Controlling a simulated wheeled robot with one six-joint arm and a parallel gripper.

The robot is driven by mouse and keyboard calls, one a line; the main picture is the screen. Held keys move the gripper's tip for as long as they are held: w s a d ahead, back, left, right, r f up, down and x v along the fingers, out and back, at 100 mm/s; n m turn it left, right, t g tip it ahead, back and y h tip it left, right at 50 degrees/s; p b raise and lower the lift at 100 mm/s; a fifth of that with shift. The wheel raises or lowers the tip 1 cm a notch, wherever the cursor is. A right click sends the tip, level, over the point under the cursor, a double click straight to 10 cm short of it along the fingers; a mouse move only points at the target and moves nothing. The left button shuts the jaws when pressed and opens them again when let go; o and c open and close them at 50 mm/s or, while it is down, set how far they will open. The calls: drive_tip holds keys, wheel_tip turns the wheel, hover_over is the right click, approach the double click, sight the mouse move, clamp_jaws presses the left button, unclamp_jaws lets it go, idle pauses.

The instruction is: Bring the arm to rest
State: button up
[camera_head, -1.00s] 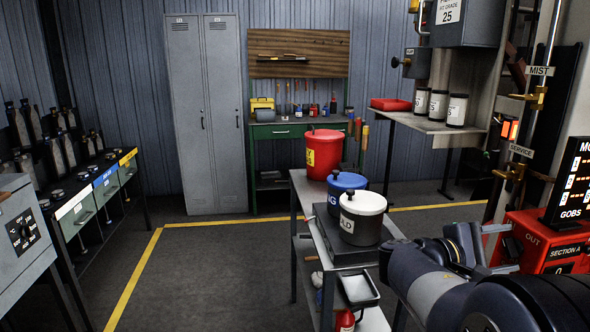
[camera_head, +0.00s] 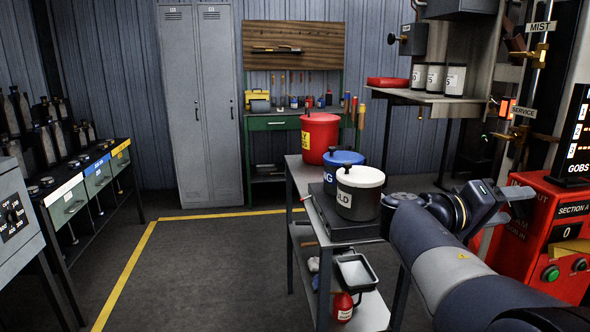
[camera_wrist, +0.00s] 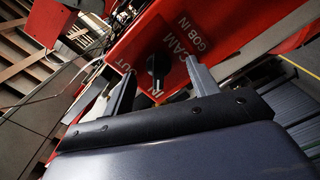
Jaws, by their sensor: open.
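My gripper (camera_head: 510,198) is at the right in the head view, at the end of my arm, beside the red machine box (camera_head: 545,240). In the wrist view, my gripper's two fingers (camera_wrist: 160,85) are spread apart with nothing held between them. Beyond them is a red panel (camera_wrist: 150,45) with a black knob and the labels CAM and GOB IN. Whether the fingers touch the panel cannot be told.
A cart (camera_head: 303,195) carries red (camera_head: 320,140), blue (camera_head: 341,175) and white-lidded (camera_head: 359,195) pots left of my arm. A shelf with white canisters (camera_head: 437,78) stands behind. The floor (camera_head: 215,265) left of the cart is clear.

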drive_tip(key=m, duration=0.3)
drive_tip(key=shift+r+m+b, duration=0.1)
drive_tip(key=shift+m+b, duration=0.3)
drive_tip(key=shift+s+a, duration=0.15)
